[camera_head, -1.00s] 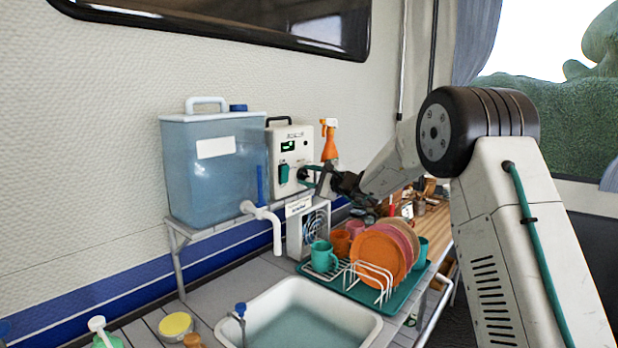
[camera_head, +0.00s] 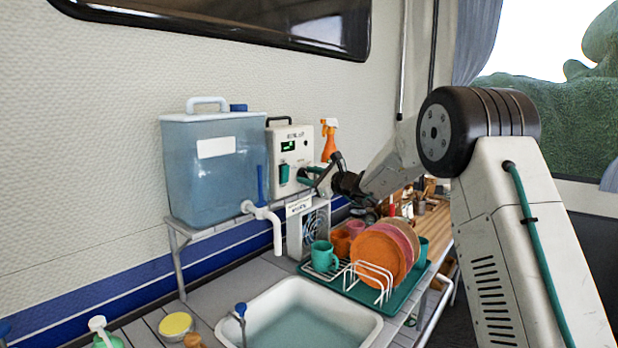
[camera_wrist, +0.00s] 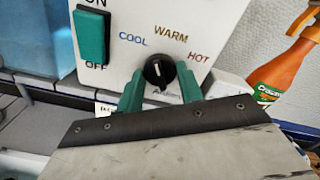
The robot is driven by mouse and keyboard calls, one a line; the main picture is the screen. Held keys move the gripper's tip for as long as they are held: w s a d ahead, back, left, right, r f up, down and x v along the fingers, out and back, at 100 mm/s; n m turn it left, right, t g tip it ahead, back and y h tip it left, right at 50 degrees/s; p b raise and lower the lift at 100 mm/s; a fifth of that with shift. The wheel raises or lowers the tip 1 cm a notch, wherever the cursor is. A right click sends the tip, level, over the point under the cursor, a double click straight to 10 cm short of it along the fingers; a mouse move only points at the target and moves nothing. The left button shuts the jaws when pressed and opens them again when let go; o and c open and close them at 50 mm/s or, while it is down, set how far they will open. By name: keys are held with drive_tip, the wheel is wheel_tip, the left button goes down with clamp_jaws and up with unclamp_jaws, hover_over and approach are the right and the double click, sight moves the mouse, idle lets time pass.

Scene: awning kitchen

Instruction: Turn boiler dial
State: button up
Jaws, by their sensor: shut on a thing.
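The boiler (camera_head: 290,153) is a white box with a handle on top and a small green display. In the wrist view its front panel shows a black round dial (camera_wrist: 159,71) with a white pointer mark, below the words COOL, WARM and HOT. The pointer points roughly up, towards the gap between COOL and WARM. My gripper (camera_wrist: 160,80) has its two green fingertips on either side of the dial, shut on it. In the head view my gripper (camera_head: 307,176) reaches the boiler's front from the right.
A green ON/OFF switch (camera_wrist: 90,37) sits left of the dial. A clear water tank (camera_head: 212,170) stands left of the boiler. An orange spray bottle (camera_head: 328,140) stands right of it. A dish rack (camera_head: 340,290) with plates and a sink (camera_head: 290,322) are below.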

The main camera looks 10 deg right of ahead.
drive_tip(key=m, duration=0.5)
drive_tip(key=shift+f+m, duration=0.1)
drive_tip(key=shift+m, duration=0.3)
idle(0.4)
drive_tip(key=o, duration=1)
drive_tip(key=shift+v, duration=4)
